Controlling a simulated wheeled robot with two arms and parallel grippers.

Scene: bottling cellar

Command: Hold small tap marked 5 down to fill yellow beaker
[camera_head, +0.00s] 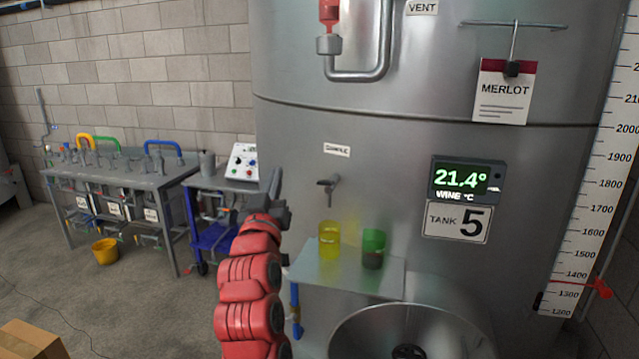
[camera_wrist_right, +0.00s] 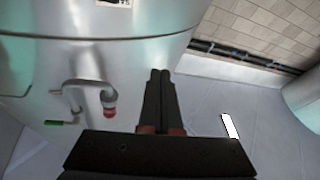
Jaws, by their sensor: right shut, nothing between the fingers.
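The small sample tap (camera_head: 328,185) sticks out of the steel tank below a sample label. The tank bears a plate marked 5 (camera_head: 458,221). The yellow beaker (camera_head: 329,240) stands upright on a small shelf (camera_head: 345,278) below the tap. I cannot tell whether it holds liquid. My right gripper (camera_head: 272,184) is left of the tap, apart from it, on a red arm rising from below. In the right wrist view its dark fingers (camera_wrist_right: 160,76) are together and empty. My left gripper is not in view.
A green beaker (camera_head: 374,246) with dark liquid at its bottom stands right of the yellow one. A round steel basin opening (camera_head: 345,335) is below the shelf. A blue cart (camera_head: 212,237) and a workbench (camera_head: 125,182) stand at the left. A yellow bucket (camera_head: 105,251) is on the floor.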

